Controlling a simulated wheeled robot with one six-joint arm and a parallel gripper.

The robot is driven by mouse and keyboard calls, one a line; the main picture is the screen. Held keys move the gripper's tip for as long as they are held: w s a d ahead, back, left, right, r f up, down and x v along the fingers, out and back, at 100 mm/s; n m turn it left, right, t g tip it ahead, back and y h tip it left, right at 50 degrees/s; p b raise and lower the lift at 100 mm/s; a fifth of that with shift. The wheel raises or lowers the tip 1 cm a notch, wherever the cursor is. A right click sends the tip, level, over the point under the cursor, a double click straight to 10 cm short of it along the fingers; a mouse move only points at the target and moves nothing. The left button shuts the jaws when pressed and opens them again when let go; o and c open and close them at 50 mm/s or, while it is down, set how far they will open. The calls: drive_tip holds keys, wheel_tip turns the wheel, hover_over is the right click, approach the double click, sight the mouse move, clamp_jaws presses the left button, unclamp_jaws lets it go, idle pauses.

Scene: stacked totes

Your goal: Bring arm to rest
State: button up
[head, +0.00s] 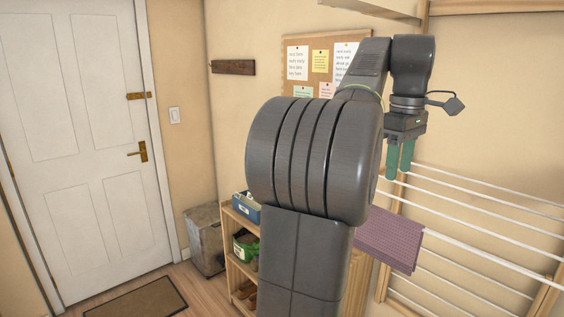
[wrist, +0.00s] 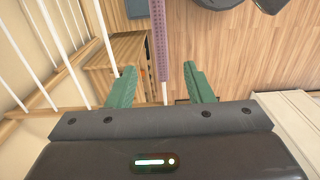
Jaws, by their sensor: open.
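My gripper (head: 400,160) is raised high at the right of the head view, pointing down, with green fingers. In the wrist view my gripper (wrist: 162,88) shows its two green fingers spread apart, with nothing between them but the background. My dark grey arm fills the middle of the head view, bent up and over to the right. It hides part of the wall and the shelf behind it.
A drying rack with white bars (head: 470,240) stands at the right, close to my gripper. A purple cloth (head: 388,240) hangs on it, below the gripper. A wooden shelf (head: 235,232) with bins stands behind my arm. A white door (head: 75,130) and doormat (head: 137,299) are at the left.

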sight(391, 213)
wheel_tip(391, 213, down, 14)
drive_tip(key=shift+r+b, duration=0.15)
drive_tip(key=shift+b, duration=0.2)
drive_tip(key=shift+r+p, duration=0.35)
drive_tip(key=shift+r, duration=0.45)
